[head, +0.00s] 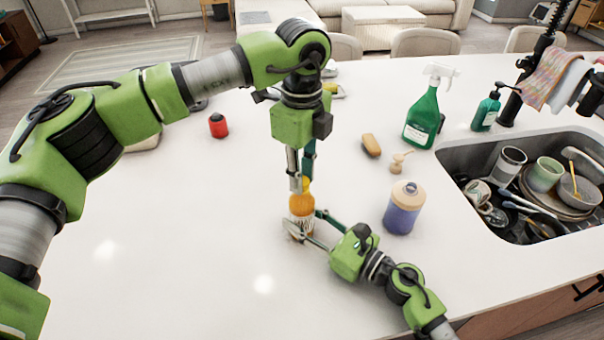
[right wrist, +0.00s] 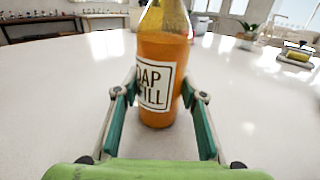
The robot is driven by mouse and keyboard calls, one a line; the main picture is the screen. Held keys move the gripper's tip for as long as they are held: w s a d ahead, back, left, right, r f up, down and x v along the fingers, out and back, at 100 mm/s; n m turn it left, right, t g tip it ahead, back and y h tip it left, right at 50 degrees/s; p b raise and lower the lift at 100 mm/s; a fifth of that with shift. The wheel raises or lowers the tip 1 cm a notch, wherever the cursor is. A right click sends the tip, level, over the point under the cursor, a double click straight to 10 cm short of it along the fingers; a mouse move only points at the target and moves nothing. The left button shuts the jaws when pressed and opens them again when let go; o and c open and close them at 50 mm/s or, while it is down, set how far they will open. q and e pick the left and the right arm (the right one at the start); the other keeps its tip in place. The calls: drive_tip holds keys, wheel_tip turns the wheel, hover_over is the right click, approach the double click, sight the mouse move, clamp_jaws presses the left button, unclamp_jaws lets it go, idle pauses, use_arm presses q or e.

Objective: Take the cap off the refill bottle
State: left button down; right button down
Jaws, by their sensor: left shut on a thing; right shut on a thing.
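The refill bottle (head: 302,204) holds orange liquid and stands upright on the counter. In the right wrist view the bottle (right wrist: 163,50) shows a white label reading "OAP" and "ILL"; its top is out of frame. My left gripper (head: 301,184) points straight down from above and is shut at the bottle's top. The cap is mostly hidden between its fingers. My right gripper (head: 303,228) comes in low from the right and is shut around the lower body of the bottle; its fingers (right wrist: 160,105) flank the label in the right wrist view.
A purple jar with a beige lid (head: 403,208) stands right of the bottle, near my right arm. A green spray bottle (head: 424,115), a brush (head: 371,145) and a sink of dishes (head: 461,185) are farther right. A red item (head: 218,126) is at left. The front left counter is clear.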

use_arm(q)
drive_tip(key=shift+r, duration=0.25)
idle(0.3)
drive_tip(key=shift+r, duration=0.9)
drive_tip(key=shift+r, duration=2)
use_arm(e)
drive_tip(key=c, duration=1.2)
unclamp_jaws()
drive_tip(key=shift+c, duration=0.2)
